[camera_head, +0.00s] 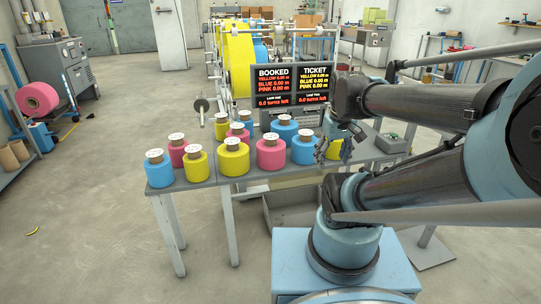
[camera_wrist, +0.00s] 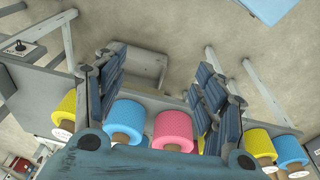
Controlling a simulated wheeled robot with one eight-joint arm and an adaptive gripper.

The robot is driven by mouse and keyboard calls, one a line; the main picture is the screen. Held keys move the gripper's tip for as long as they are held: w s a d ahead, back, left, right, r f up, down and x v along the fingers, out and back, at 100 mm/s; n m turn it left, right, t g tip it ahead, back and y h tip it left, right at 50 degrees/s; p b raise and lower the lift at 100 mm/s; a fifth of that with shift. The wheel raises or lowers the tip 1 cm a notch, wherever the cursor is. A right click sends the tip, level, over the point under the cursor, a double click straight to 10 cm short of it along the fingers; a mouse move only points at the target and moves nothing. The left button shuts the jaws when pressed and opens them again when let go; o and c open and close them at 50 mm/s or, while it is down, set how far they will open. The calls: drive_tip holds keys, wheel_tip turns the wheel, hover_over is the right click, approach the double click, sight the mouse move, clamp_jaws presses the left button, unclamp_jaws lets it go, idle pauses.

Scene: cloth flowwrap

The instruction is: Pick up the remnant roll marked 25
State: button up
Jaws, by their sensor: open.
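Several yellow, blue and pink rolls with white-topped cores stand upright on a grey table (camera_head: 205,184). Their markings are too small to read, so I cannot tell which is 25. In the head view, a blue roll (camera_head: 160,174) is at the left end, with a yellow roll (camera_head: 234,160), a pink roll (camera_head: 271,155) and a blue roll (camera_head: 303,150) along the front. My gripper (camera_head: 328,143) is open and empty at the right, in front of a partly hidden yellow roll (camera_head: 345,150). In the wrist view, blue (camera_wrist: 123,116) and pink (camera_wrist: 174,127) rolls show between my spread fingers (camera_wrist: 158,88).
A screen (camera_head: 291,84) reading BOOKED and TICKET stands behind the rolls. Large yellow and blue rolls hang on a rack (camera_head: 240,55) beyond. A grey bin (camera_head: 290,208) sits under the table. The left floor is mostly clear.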

drive_tip(key=w+a+r+n+g, duration=0.1)
drive_tip(key=w+a+r+n, duration=0.35)
drive_tip(key=w, duration=0.25)
drive_tip(key=w+a+r+n, duration=0.3)
drive_tip(key=w+r+n, duration=0.25)
drive_tip(key=w, duration=0.25)
drive_tip(key=w+a+n+g, duration=0.1)
drive_tip(key=w+a+n, duration=0.9)
drive_tip(key=w+a, duration=0.25)
wheel_tip(320, 180, down, 17)
drive_tip(key=shift+w+f+n, duration=0.15)
drive_tip(key=shift+w+n, duration=0.15)
clamp_jaws()
